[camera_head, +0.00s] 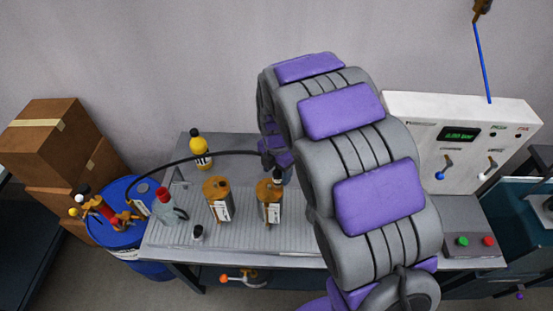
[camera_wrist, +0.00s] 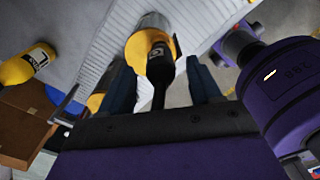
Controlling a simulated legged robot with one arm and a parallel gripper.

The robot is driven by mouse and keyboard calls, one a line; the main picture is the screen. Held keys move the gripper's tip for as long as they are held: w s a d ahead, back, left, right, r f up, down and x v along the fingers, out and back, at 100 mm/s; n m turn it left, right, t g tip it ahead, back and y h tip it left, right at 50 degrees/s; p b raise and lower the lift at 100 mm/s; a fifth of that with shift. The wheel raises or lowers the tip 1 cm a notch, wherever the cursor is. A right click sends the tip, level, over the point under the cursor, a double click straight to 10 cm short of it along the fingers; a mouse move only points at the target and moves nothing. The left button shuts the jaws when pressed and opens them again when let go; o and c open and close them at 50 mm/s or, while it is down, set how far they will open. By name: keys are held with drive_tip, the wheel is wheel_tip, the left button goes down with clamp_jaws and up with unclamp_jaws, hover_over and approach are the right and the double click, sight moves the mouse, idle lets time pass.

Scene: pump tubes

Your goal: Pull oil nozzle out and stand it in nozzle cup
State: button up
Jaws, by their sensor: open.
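The black oil nozzle (camera_wrist: 160,65) shows between my two fingers in the wrist view, in front of the yellow top of a canister (camera_wrist: 138,45); how deep it sits is hidden. In the head view its dark top (camera_head: 278,176) rises from the right brass canister (camera_head: 269,204). My gripper (camera_wrist: 162,85) is open around the nozzle, with gaps visible on both sides. In the head view my arm hides most of the gripper. A small dark cup (camera_head: 197,232), possibly the nozzle cup, stands near the table's front edge.
A second brass canister (camera_head: 217,198), a yellow bottle (camera_head: 200,153) and a grey red-topped bottle (camera_head: 172,210) stand on the ribbed table (camera_head: 240,236). A black hose (camera_head: 205,156) arches from the blue drum (camera_head: 115,240) towards my gripper. A white control panel (camera_head: 455,143) stands right.

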sight(277, 179)
drive_tip(key=shift+f, duration=2.6)
drive_tip(key=c, duration=0.9)
drive_tip(key=o, duration=0.9)
drive_tip(key=shift+d, duration=0.1)
drive_tip(key=shift+r, duration=0.55)
wheel_tip(277, 179, up, 16)
drive_tip(key=p, duration=0.1)
drive_tip(key=shift+r+p, duration=0.15)
drive_tip(key=shift+p, duration=0.15)
